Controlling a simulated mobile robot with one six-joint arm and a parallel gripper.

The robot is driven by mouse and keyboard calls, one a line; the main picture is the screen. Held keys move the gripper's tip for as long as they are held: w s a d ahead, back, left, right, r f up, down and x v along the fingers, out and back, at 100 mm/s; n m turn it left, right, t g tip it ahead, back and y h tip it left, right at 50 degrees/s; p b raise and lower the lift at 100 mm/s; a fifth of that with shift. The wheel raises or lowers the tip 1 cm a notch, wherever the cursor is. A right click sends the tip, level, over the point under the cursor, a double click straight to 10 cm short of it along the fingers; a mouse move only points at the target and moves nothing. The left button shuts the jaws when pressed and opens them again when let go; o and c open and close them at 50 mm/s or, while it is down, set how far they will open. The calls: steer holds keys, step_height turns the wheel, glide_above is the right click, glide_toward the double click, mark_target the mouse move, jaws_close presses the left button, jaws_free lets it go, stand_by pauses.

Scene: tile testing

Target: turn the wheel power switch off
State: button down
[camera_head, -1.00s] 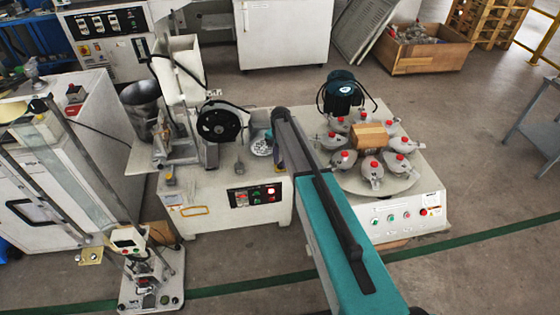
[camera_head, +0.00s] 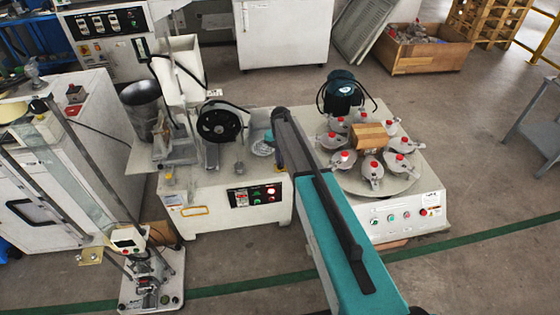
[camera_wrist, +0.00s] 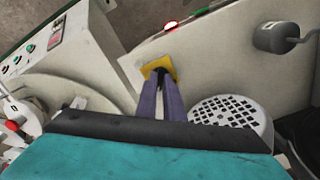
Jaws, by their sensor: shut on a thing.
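The wheel machine's front control panel (camera_head: 257,196) carries small dark fittings, a green button and a lit red button; I cannot make out which one is the wheel power switch. The lit red button also shows at the machine's edge in the wrist view (camera_wrist: 171,26), with green beside it. My gripper (camera_wrist: 158,71) has its dark fingers close together over the pale machine surface, short of the red button. A yellow piece (camera_wrist: 157,65) sits at the fingertips; whether it is part of the fingers is unclear.
The black wheel (camera_head: 219,122) stands on the wheel machine. A white perforated disc (camera_wrist: 230,115) and a grey knob (camera_wrist: 275,38) lie right of my fingers in the wrist view. The turntable machine (camera_head: 412,213) with red-capped flasks adjoins on the right.

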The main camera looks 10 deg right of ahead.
steer(key=n, duration=0.7)
steer(key=shift+n, duration=0.4)
steer(key=n, duration=0.4)
steer(key=shift+p, duration=0.3)
steer(key=shift+n, duration=1.9)
steer(key=c, duration=1.9)
jaws_free()
steer(key=shift+o, duration=0.2)
steer(key=shift+r, duration=0.1)
step_height(320, 180, up, 14)
steer(key=shift+b, duration=0.35)
